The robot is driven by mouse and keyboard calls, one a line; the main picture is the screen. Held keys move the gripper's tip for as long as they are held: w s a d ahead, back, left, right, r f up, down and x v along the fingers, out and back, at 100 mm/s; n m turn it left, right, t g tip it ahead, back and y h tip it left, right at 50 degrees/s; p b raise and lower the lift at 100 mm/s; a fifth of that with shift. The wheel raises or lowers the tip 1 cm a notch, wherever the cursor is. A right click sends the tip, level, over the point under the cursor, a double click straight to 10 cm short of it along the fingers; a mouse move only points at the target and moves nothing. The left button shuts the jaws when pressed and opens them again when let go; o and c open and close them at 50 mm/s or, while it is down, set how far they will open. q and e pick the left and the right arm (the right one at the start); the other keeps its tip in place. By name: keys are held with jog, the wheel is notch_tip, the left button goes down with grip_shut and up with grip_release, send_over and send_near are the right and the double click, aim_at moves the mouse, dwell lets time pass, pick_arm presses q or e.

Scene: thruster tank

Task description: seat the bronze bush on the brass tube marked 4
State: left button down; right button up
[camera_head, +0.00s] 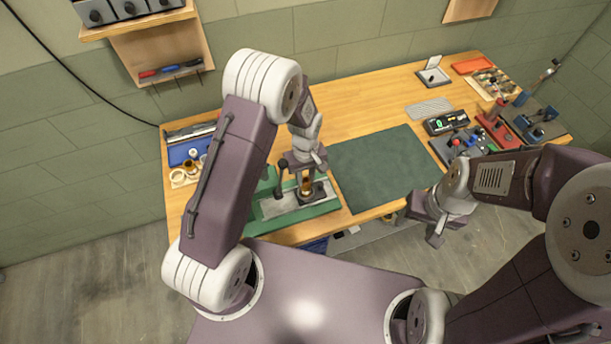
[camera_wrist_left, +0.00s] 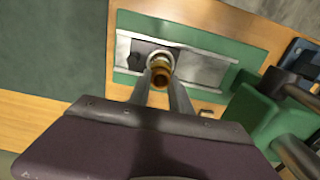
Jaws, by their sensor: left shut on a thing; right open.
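My left gripper (camera_head: 305,180) is over the green fixture (camera_head: 268,207) at the bench's front left. It is shut on a small bronze-coloured ring, which I take for the bronze bush (camera_wrist_left: 161,75), seen between the two fingers (camera_wrist_left: 160,92) in the left wrist view. A paler round part (camera_wrist_left: 160,56) shows just beyond it, on the grey plate of the fixture. I cannot tell whether the bush touches that part. A brass tube and the mark 4 are not readable here. My right gripper (camera_head: 437,225) is open and empty, in front of the bench's edge.
A dark green mat (camera_head: 385,165) lies clear right of the fixture. A wooden holder with several rings (camera_head: 178,177) and a blue tray (camera_head: 190,149) are at the left. A display box (camera_head: 447,122), a red vise (camera_head: 495,122) and other tools crowd the right.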

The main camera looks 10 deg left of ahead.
pick_arm(q)
jog(key=shift+s, duration=0.1)
jog(key=c, duration=1.1)
grip_release()
jog(key=shift+d, duration=0.1)
notch_tip(320, 180, up, 9)
jog(key=shift+b, duration=0.45)
